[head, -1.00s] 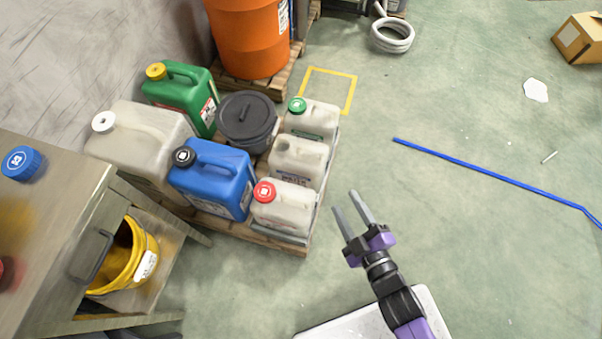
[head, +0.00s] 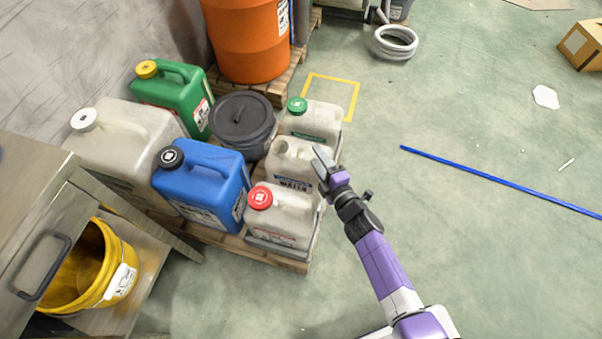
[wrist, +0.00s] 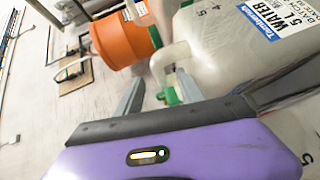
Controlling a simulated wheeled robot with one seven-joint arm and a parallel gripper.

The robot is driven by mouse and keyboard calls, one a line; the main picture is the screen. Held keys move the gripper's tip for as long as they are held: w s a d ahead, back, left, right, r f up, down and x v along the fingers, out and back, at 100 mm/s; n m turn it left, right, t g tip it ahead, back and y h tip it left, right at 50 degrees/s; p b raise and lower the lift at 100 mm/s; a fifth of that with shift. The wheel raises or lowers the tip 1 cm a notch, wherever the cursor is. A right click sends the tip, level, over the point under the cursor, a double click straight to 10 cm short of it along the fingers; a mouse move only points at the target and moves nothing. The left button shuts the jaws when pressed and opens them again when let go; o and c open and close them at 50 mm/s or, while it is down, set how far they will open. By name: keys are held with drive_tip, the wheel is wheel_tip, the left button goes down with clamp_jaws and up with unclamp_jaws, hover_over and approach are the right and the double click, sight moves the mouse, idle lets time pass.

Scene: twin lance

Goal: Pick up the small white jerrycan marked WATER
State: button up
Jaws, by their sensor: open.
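The small white jerrycan marked WATER (head: 292,160) stands upright in the middle of a row of three small white cans. Its dark label faces front. My gripper (head: 322,158) is at its right end, close to its top. In the wrist view the can's WATER label (wrist: 268,62) and pale body fill the upper right. My open gripper (wrist: 160,74) has one finger near the pale handle loop (wrist: 176,52). Nothing is held. I cannot tell whether a finger touches the can.
A red-capped white can (head: 281,216) stands in front and a green-capped one (head: 312,121) behind. A blue jerrycan (head: 203,187) and a dark lidded bucket (head: 243,122) stand left. A pallet (head: 276,258) is under the group.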

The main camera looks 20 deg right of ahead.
drive_tip(key=w, duration=0.1)
drive_tip(key=w+b, duration=0.1)
drive_tip(key=w, duration=0.2)
drive_tip(key=shift+f, duration=0.3)
clamp_jaws()
idle(1.1)
